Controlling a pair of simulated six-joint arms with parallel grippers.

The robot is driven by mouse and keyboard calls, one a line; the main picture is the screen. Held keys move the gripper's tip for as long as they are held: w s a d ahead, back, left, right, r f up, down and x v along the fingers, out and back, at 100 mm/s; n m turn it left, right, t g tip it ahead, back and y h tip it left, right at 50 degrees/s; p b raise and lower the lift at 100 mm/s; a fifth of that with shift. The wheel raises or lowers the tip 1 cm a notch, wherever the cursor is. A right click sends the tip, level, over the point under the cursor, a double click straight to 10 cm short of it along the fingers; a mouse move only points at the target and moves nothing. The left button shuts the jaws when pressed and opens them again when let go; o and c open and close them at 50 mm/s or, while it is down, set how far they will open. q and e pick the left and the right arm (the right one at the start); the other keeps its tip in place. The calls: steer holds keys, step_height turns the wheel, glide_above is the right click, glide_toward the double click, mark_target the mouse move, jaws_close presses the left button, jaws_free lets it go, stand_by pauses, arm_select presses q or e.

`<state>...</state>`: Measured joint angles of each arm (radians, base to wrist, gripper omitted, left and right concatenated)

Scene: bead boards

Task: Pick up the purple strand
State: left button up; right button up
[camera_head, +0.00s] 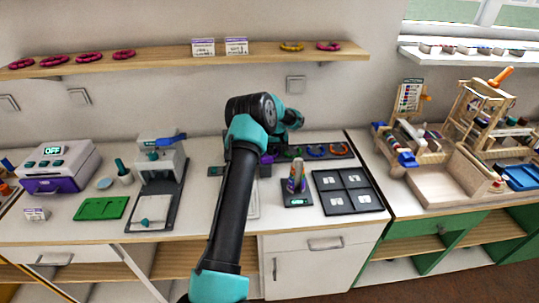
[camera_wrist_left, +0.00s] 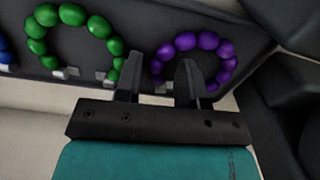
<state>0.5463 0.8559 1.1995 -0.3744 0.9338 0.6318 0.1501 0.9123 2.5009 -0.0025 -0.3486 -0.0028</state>
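The purple strand (camera_wrist_left: 222,52) is an open loop of purple beads lying on a dark display board (camera_wrist_left: 140,12) in the left wrist view. A small part of the purple strand (camera_head: 266,158) shows beside my arm in the head view. My left gripper (camera_wrist_left: 158,72) is open, with its two fingers apart. In the left wrist view one finger overlaps the inside of the purple loop. The other lies between the purple and green strands, so the fingers straddle the near side beads. I cannot tell whether they touch. My right gripper is not in view.
A green strand (camera_wrist_left: 112,45) lies close beside the purple one. Blue (camera_head: 316,151) and orange (camera_head: 338,149) strands follow to the right on the board. A bead post (camera_head: 297,178) and a dark four-part tray (camera_head: 347,191) stand in front. My left arm hides the table's middle.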

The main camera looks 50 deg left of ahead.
mark_target(277, 152)
arm_select(q)
steer(key=shift+f, duration=0.1)
stand_by(0.4)
jaws_close()
step_height(277, 152, up, 10)
stand_by(0.7)
steer(key=shift+d, duration=0.1)
stand_by(0.5)
